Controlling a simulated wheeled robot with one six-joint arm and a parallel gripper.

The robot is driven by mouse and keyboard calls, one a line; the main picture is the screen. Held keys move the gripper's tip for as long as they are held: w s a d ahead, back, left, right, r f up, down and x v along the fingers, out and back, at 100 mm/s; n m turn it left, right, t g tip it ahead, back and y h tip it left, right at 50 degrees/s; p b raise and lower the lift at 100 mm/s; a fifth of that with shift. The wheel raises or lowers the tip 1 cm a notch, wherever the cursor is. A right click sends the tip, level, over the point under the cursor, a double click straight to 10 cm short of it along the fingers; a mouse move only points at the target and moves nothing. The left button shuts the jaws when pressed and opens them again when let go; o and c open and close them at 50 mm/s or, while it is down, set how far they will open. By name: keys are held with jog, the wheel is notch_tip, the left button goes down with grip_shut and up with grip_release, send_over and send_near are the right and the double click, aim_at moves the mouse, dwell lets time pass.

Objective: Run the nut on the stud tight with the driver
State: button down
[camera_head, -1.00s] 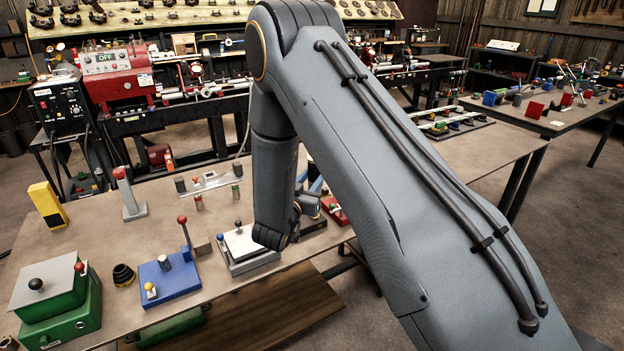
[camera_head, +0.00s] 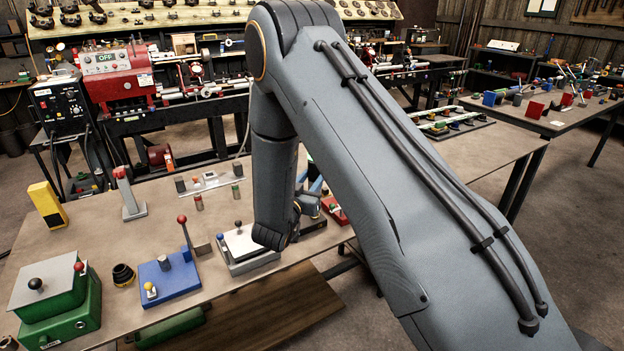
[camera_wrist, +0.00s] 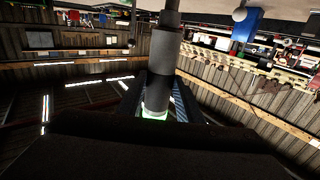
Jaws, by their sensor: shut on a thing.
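In the wrist view my gripper (camera_wrist: 157,100) is shut on a stepped grey and dark cylinder, which I take to be the driver (camera_wrist: 163,50). The cylinder runs from the top of the picture down between the two fingers, with a bright green-white patch at its lower end. In the head view my own arm covers most of the gripper and the driver, near the right part of the bench. I cannot make out the nut or the stud in either view.
The workbench (camera_head: 85,235) holds a blue block with a red-knobbed lever (camera_head: 170,278), a white-topped fixture (camera_head: 243,245), a green box (camera_head: 62,300), a yellow block (camera_head: 47,204) and a grey stand with a red top (camera_head: 127,195). A red lathe (camera_head: 122,85) stands behind.

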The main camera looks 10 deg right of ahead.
aim_at(312, 163)
jog(key=shift+r+p, duration=1.45)
jog(key=shift+r, duration=1.05)
